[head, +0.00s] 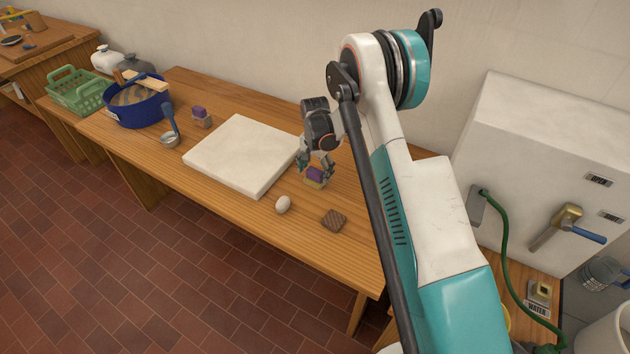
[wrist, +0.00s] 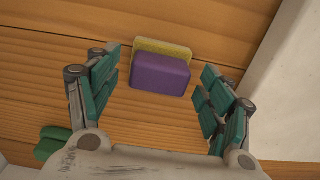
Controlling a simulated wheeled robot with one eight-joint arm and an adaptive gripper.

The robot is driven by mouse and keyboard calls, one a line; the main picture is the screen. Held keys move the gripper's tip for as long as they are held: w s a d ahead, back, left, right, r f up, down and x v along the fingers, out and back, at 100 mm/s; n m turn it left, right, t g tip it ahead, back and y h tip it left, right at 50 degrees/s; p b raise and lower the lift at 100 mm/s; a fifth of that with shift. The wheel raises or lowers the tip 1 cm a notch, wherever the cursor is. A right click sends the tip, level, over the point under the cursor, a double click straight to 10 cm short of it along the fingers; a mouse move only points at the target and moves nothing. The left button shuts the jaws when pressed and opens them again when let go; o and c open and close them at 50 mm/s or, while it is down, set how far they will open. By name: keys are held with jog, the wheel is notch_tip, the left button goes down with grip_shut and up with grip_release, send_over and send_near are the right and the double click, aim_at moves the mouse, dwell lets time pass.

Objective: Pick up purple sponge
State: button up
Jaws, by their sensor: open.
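A purple sponge (head: 315,174) with a yellow layer is on the wooden table, to the right of the white slab. In the wrist view the purple sponge (wrist: 160,75) lies ahead of the gap between my fingers, with its yellow part along the far side. My gripper (head: 314,168) is pointed down at the sponge, its fingers spread to either side. In the wrist view my gripper (wrist: 157,88) is open with nothing between the teal finger pads touching the sponge. Whether the fingertips are at the sponge's height is hard to tell.
A white slab (head: 240,155) lies left of the sponge. A white egg-shaped thing (head: 283,204) and a brown block (head: 334,220) are nearer the front edge. Another purple-topped block (head: 201,116), a ladle (head: 170,136) and a blue tub (head: 138,106) stand further left.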

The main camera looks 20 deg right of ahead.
aim_at(315, 171)
jog(key=shift+f, duration=0.65)
jog(key=shift+c, duration=0.5)
jog(key=c, duration=1)
jog(key=shift+c, duration=0.2)
jog(key=shift+r, duration=0.15)
notch_tip(315, 171, up, 20)
jog(key=p, duration=0.5)
